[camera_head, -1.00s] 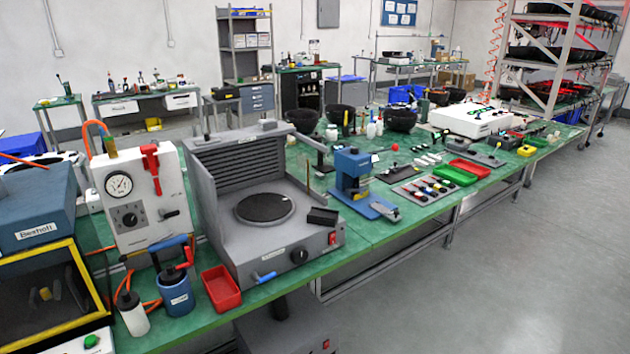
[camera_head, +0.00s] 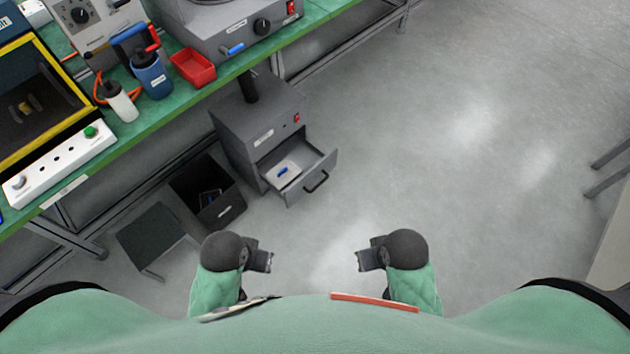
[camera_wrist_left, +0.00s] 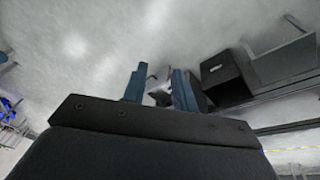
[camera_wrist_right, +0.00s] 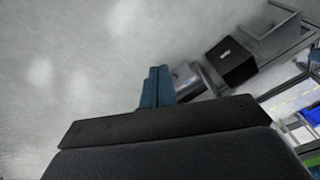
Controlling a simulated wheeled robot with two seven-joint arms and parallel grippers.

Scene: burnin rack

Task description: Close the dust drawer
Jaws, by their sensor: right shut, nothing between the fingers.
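The dust drawer (camera_head: 301,172) stands open, pulled out of the front of a grey floor cabinet (camera_head: 262,115) below the bench. It has a dark handle (camera_head: 317,181) on its front, and a pale item with a blue part lies inside. My left gripper (camera_head: 262,261) is below and left of the drawer in the head view, apart from it; its fingers are spread in the left wrist view (camera_wrist_left: 160,88). My right gripper (camera_head: 369,261) is below and right of the drawer, empty; its fingers are together in the right wrist view (camera_wrist_right: 157,87).
A black open bin (camera_head: 227,205) stands left of the cabinet, with a dark stool-like piece (camera_head: 152,237) further left. The green bench (camera_head: 140,130) runs above them, carrying a red tray (camera_head: 193,67) and bottles. The floor right of the drawer is clear.

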